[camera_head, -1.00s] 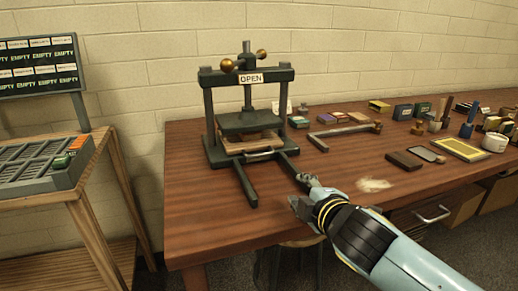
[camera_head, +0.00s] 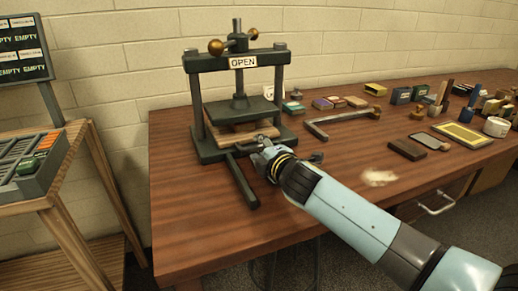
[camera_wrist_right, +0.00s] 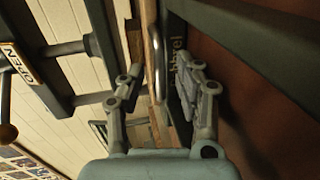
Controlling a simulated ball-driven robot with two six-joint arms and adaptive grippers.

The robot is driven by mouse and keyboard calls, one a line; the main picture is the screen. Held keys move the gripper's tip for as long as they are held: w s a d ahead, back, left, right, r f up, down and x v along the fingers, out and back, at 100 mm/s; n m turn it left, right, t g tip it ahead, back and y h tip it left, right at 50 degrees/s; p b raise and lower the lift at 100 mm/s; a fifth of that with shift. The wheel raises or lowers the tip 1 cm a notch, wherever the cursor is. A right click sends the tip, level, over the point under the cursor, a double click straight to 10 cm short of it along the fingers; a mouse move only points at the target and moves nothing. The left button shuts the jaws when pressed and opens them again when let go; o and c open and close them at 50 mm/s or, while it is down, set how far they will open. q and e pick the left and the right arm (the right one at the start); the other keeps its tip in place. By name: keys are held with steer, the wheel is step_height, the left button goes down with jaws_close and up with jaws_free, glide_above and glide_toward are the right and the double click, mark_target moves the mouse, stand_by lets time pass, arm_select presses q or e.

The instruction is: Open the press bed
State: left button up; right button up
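The bed's metal bar handle (camera_wrist_right: 156,60) runs between the two fingers of my right gripper (camera_wrist_right: 163,78), which are apart with gaps beside the bar. My left gripper is not in view.
A bent metal bar (camera_head: 338,119), a dark block (camera_head: 406,149) and a yellow-framed screen (camera_head: 460,135) lie on the table to the right. A tray rack (camera_head: 45,165) stands at left. The table's front left is clear.

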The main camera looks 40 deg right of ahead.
steer(key=shift+w+d+f, duration=0.1)
steer(key=shift+w+d, duration=0.05)
steer(key=shift+w, duration=0.35)
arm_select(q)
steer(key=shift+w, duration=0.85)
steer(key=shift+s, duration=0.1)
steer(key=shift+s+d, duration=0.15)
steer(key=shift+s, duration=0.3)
arm_select(e)
jaws_close()
